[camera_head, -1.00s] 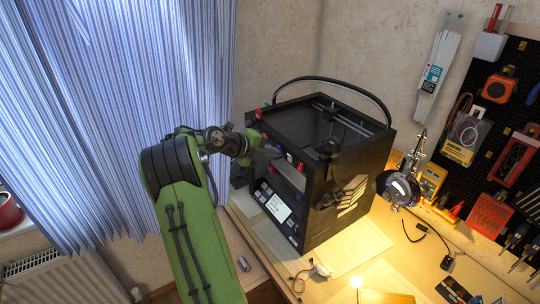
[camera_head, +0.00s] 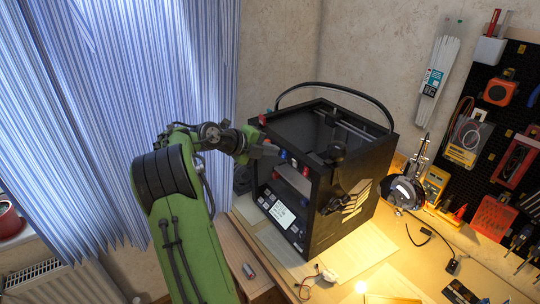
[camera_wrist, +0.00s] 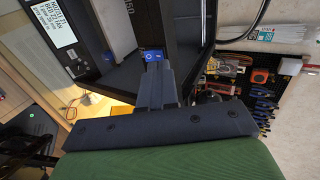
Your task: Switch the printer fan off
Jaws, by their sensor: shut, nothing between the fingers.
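The black box-shaped printer (camera_head: 335,215) stands on the desk, with a lit screen (camera_head: 280,213) low on its front; the screen also shows at upper left in the wrist view (camera_wrist: 55,25). Small red and blue switches sit along its top front edge, among them a red one (camera_head: 262,119). In the wrist view a blue rocker switch (camera_wrist: 155,56) with white marks lies just past my fingertips. My gripper (camera_head: 276,151) is shut and empty at that edge; its fingers also show in the wrist view (camera_wrist: 156,72). I cannot tell whether they touch the switch.
A black hose (camera_head: 335,87) arches over the printer. A headset-like device (camera_head: 404,190), a yellow multimeter (camera_head: 434,182) and papers lie on the desk to the right. A tool pegboard (camera_head: 495,140) covers the right wall. The blue curtain (camera_head: 110,110) hangs close to my arm on the left.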

